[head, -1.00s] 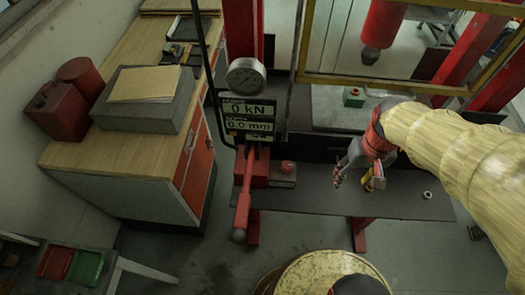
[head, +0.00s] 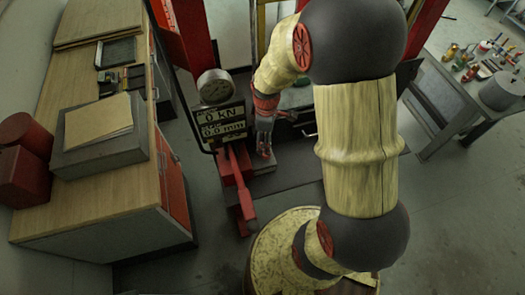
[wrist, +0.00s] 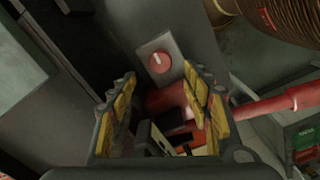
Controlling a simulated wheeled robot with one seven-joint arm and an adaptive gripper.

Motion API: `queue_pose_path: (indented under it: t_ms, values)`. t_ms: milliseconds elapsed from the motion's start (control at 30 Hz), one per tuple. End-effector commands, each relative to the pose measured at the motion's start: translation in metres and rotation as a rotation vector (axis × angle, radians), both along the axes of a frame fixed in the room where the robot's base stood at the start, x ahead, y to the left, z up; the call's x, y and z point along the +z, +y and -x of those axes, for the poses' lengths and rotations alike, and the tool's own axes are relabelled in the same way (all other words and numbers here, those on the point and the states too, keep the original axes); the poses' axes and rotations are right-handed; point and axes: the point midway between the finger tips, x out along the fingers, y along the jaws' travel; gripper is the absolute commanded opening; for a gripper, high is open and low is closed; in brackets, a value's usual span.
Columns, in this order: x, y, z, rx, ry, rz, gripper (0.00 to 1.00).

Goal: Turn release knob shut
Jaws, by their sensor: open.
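The release knob (wrist: 158,62) is a round red knob with a white pointer mark, set on a grey block (wrist: 172,45). In the wrist view it sits just beyond and between my fingertips, with no visible contact. My gripper (wrist: 160,82) is open, with yellow pads on both fingers and nothing held between them. In the head view my gripper (head: 264,148) hangs beside the red pump, and it hides the knob there.
A red pump lever (wrist: 265,108) runs close to my right finger; it also shows in the head view (head: 243,190). A wooden-topped cabinet (head: 110,200) is further left.

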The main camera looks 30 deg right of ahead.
Motion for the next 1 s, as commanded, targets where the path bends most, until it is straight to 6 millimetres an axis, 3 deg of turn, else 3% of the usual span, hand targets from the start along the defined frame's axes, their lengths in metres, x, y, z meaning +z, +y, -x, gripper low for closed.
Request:
queue_pose_path:
  t_ms: [500, 900, 1000]
  values:
    - [-0.067, 0.001, 0.001, 0.001, 0.004, -0.001, 0.5]
    - [-0.076, 0.0, 0.0, 0.0, 0.001, -0.001, 0.5]
    - [-0.076, 0.0, 0.0, 0.0, 0.001, -0.001, 0.44]
